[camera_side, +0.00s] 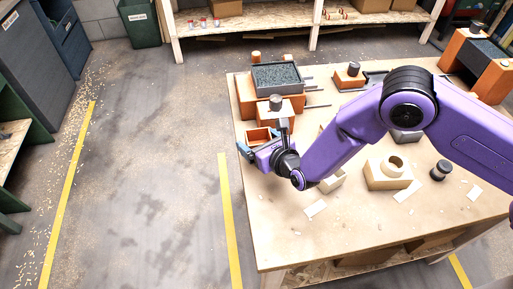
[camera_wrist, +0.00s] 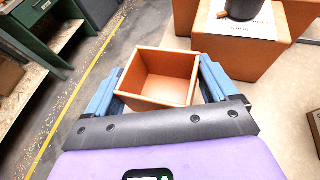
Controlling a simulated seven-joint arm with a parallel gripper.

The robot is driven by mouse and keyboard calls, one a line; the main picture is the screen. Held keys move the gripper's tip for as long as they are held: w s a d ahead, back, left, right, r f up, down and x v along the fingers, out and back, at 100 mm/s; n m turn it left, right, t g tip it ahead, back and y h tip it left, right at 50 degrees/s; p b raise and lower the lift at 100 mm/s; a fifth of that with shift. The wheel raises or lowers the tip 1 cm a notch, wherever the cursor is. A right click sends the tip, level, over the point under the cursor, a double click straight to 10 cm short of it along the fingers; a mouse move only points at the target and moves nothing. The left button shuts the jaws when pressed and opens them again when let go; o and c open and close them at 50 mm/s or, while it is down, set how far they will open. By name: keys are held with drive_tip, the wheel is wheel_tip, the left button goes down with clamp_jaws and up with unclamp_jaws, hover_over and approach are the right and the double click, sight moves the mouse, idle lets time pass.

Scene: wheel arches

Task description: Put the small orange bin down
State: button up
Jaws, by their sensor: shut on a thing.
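The small orange bin (camera_side: 258,135) is an open-topped square box near the left edge of the table (camera_side: 310,240). In the wrist view the bin (camera_wrist: 163,75) sits upright between the two blue fingers and looks empty inside. My gripper (camera_side: 257,147) is shut on it, with one finger on each side; the wrist view shows the gripper (camera_wrist: 160,85) too. The bin's underside is hidden, so I cannot tell whether it touches the table.
An orange block with a white label and a dark cylinder (camera_side: 275,102) stands just behind the bin. A tray of grey gravel (camera_side: 277,76) is farther back. The table's left edge is close to the bin.

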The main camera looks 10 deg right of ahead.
drive_tip(key=shift+w+a+f, duration=0.1)
drive_tip(key=shift+w+f, duration=0.05)
drive_tip(key=shift+f, duration=0.8)
drive_tip(key=shift+w+a+f, duration=0.1)
drive_tip(key=shift+f, duration=0.85)
drive_tip(key=shift+f, duration=0.15)
drive_tip(key=o, duration=0.8)
drive_tip(key=shift+s+d+r, duration=0.15)
drive_tip(key=shift+s+r, duration=0.2)
drive_tip(key=shift+s, duration=0.15)
drive_tip(key=v, duration=1.1)
